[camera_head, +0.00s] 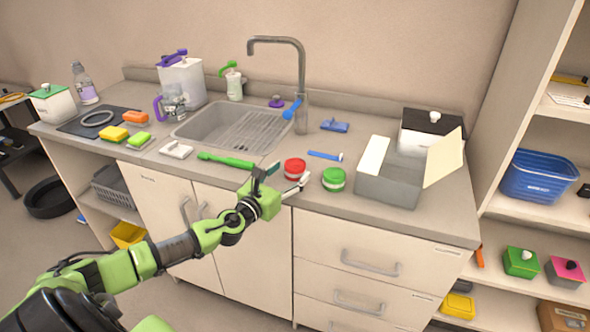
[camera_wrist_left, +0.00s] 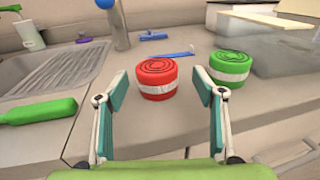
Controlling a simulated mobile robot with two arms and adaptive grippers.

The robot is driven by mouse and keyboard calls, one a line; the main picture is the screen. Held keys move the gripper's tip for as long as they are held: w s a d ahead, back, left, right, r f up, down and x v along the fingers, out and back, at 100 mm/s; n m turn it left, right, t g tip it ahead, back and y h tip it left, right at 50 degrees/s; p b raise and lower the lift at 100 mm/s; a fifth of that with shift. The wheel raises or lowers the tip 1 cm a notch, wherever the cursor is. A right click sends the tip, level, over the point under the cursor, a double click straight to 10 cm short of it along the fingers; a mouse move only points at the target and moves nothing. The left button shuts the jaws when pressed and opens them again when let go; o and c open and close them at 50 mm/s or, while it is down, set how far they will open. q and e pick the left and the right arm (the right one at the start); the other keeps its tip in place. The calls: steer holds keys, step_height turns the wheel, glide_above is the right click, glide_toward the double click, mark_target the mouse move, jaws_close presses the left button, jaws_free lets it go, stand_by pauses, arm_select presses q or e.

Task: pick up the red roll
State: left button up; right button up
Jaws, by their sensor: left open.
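The red roll (camera_head: 295,168) stands upright on the counter, right of the sink, with a white band around its side. In the left wrist view the red roll (camera_wrist_left: 156,78) lies ahead of and between my open fingers, with nothing held. My left gripper (camera_head: 284,180) is at the counter's front edge, just in front of the red roll; it also shows in the left wrist view (camera_wrist_left: 160,95). I cannot tell from the pictures whether a finger touches the roll. My right gripper is not in view.
A green roll (camera_head: 334,179) stands close to the right of the red one. A blue brush (camera_head: 325,155) lies behind them. A green long-handled tool (camera_head: 226,160) lies to the left, before the sink (camera_head: 228,128). An open grey box (camera_head: 388,185) stands further right.

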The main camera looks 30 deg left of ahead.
mark_target(295, 163)
arm_select(q)
steer(key=w, duration=0.4)
steer(key=shift+w+a+f, duration=0.2)
steer(key=shift+a+f, duration=0.05)
steer(key=shift+a, duration=0.05)
steer(key=c, duration=1.2)
steer(key=shift+c, duration=0.2)
steer(key=shift+r, duration=0.15)
steer(key=shift+r+p, duration=0.35)
steer(key=shift+r, duration=0.2)
step_height(295, 163, up, 3)
steer(key=shift+s+f+p, duration=0.1)
steer(key=shift+f+p, duration=0.1)
steer(key=shift+p, duration=0.4)
steer(key=s+d+r+p, duration=0.1)
steer(key=s+d+r, duration=0.6)
steer(key=s+r, duration=0.2)
steer(key=s, duration=0.2)
steer(key=shift+s+d, duration=0.2)
steer(key=shift+s, duration=0.2)
